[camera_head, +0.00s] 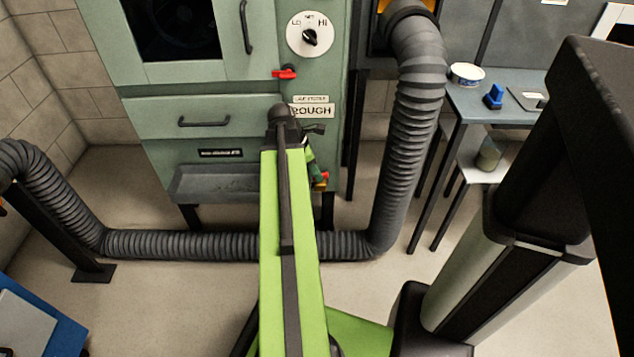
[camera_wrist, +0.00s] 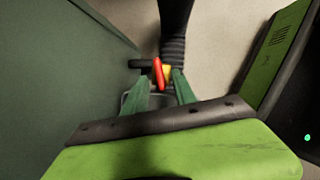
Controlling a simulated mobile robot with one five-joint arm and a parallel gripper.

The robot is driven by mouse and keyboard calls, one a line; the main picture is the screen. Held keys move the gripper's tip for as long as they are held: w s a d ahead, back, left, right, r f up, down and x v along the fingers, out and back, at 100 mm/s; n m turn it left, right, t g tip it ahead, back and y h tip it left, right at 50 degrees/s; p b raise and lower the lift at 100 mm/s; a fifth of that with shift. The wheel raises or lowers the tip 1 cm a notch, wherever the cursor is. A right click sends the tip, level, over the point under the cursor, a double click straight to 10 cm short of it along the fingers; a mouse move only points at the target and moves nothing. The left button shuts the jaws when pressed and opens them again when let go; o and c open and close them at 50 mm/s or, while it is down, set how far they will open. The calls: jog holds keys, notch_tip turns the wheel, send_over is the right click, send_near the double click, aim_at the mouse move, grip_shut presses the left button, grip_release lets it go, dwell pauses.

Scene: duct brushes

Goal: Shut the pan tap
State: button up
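The pan tap (camera_head: 321,182) shows a red handle and a yellow body low on the right side of the green cabinet, beside the drip pan (camera_head: 215,184). In the head view, my arm hides part of the cabinet front and most of my gripper (camera_head: 316,172).
The green cabinet (camera_head: 150,150) has another red lever (camera_head: 285,73) and a dial (camera_head: 310,36) higher up. A ribbed duct (camera_head: 398,150) runs down beside the tap and along the floor. A grey table (camera_head: 470,95) with small items stands right.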

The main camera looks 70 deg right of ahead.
jog(key=shift+s+d+f, duration=0.1)
jog(key=shift+s+f, duration=0.1)
jog(key=shift+f, duration=0.4)
jog(key=shift+r, duration=0.1)
grip_shut()
